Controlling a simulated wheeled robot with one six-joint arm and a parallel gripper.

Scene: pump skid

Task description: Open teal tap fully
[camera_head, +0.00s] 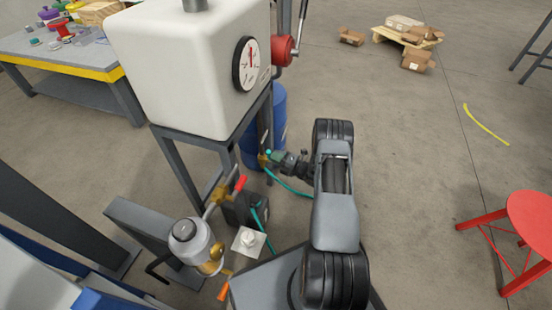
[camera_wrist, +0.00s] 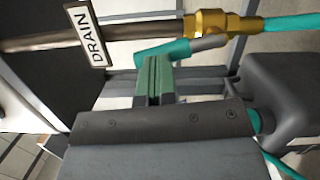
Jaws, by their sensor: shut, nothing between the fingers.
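The teal tap lever (camera_wrist: 165,50) shows in the wrist view, on a grey arm from the brass valve body (camera_wrist: 212,23). The lever points left, roughly along the brown pipe, at a slight slant. In the head view only a small teal spot (camera_head: 268,152) of the tap shows, by the brass fitting below the white tank. My gripper (camera_wrist: 155,62) has green fingers that are shut, with nothing between them. Its tips are right at the lever's near side; I cannot tell whether they touch. In the head view my gripper (camera_head: 278,157) reaches left toward the tap, partly hiding it.
A white DRAIN label (camera_wrist: 90,37) hangs on the pipe. A teal hose (camera_wrist: 290,22) leaves the valve to the right. The white tank (camera_head: 180,70) stands on grey legs above. A red-handled valve (camera_head: 238,186) and a blue barrel (camera_head: 268,115) are close by. A red stool (camera_head: 530,220) stands right.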

